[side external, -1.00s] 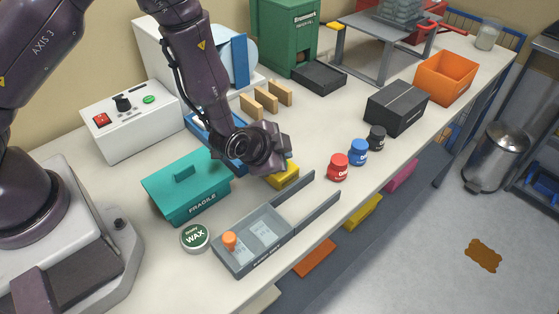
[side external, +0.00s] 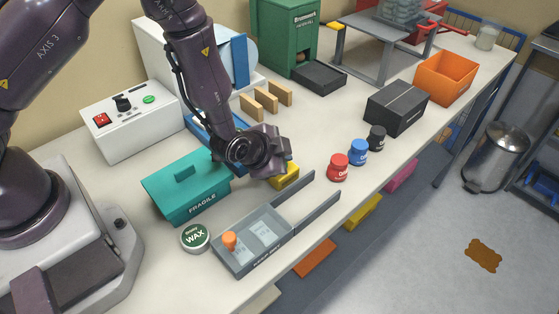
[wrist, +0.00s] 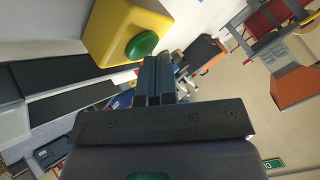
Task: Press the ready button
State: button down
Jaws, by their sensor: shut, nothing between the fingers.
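A yellow box (side external: 285,178) sits on the bench, partly hidden behind my gripper in the side view. In the wrist view the yellow box (wrist: 118,25) carries a round green button (wrist: 142,45) on its face. No label on it can be read. My gripper (wrist: 158,78) is shut and empty, its fingertips just right of and below the green button in the wrist view. In the side view my gripper (side external: 287,160) is at the yellow box; contact cannot be told.
A white control box (side external: 130,124) has a red switch, a black knob and a green button. A teal FRAGILE box (side external: 187,190), a wax tin (side external: 195,238) and a grey tray (side external: 240,262) stand nearby. Red (side external: 338,168), blue (side external: 359,153) and black (side external: 377,138) jars stand to the right.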

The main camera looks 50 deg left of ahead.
dwell(0.4)
jog(key=shift+r, duration=0.5)
jog(key=shift+r, duration=2.95)
